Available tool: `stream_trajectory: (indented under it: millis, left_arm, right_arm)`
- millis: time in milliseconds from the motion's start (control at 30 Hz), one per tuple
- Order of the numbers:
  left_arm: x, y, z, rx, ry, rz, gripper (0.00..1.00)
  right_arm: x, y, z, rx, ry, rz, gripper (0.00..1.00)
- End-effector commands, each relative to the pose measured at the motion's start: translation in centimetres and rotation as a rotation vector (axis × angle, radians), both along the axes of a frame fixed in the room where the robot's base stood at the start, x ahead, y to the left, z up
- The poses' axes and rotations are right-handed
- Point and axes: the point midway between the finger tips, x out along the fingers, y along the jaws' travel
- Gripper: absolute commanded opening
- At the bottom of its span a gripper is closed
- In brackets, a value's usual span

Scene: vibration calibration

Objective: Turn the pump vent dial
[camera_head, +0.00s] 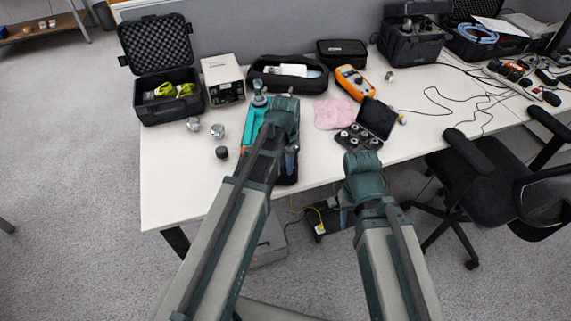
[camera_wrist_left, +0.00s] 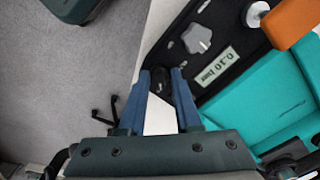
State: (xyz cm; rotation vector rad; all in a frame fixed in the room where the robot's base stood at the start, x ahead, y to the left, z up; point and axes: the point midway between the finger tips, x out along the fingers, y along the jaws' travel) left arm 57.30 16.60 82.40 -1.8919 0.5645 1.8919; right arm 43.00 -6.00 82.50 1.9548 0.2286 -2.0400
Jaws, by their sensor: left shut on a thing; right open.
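The pump (camera_head: 253,128) has a teal body and stands near the table's front edge, partly hidden by my left arm. In the left wrist view its teal body (camera_wrist_left: 262,108) adjoins a black panel with a "0.10 bar" label (camera_wrist_left: 216,66) and a grey lobed knob (camera_wrist_left: 198,40). My left gripper (camera_wrist_left: 163,84) has its blue fingers shut on a small black dial (camera_wrist_left: 161,77) at the panel's corner. In the head view my left gripper (camera_head: 291,162) is at the pump's right side. My right gripper (camera_head: 345,203) is open beyond the table's front edge, its fingers mostly hidden.
An open black case of small parts (camera_head: 362,137) and a pink cloth (camera_head: 333,113) lie right of the pump. An orange multimeter (camera_head: 354,82) lies behind. Metal pieces (camera_head: 217,131) and a black cylinder (camera_head: 221,153) stand left. An office chair (camera_head: 490,170) is at right.

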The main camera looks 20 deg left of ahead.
Motion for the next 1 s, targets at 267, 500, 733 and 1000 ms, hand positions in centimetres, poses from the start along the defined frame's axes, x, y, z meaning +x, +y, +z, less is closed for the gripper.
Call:
stream_trajectory:
  millis: [267,500,733,1000]
  left_arm:
    - [-0.01,0.00,-0.01,0.000,0.000,-0.012,0.00]
    - [-0.01,-0.01,-0.01,0.000,0.000,-0.011,0.38]
    - [-0.01,-0.01,-0.01,0.000,0.000,-0.011,0.62]
    - [-0.01,-0.01,0.16,0.000,0.000,-0.010,0.62]
  right_arm:
    - [0.00,0.00,-0.01,0.000,0.000,0.000,0.50]
    - [0.00,0.00,-0.01,0.000,0.000,0.000,0.50]
    - [0.00,0.00,-0.01,0.000,0.000,0.000,0.50]
    - [0.00,0.00,0.16,0.000,0.000,0.000,0.50]
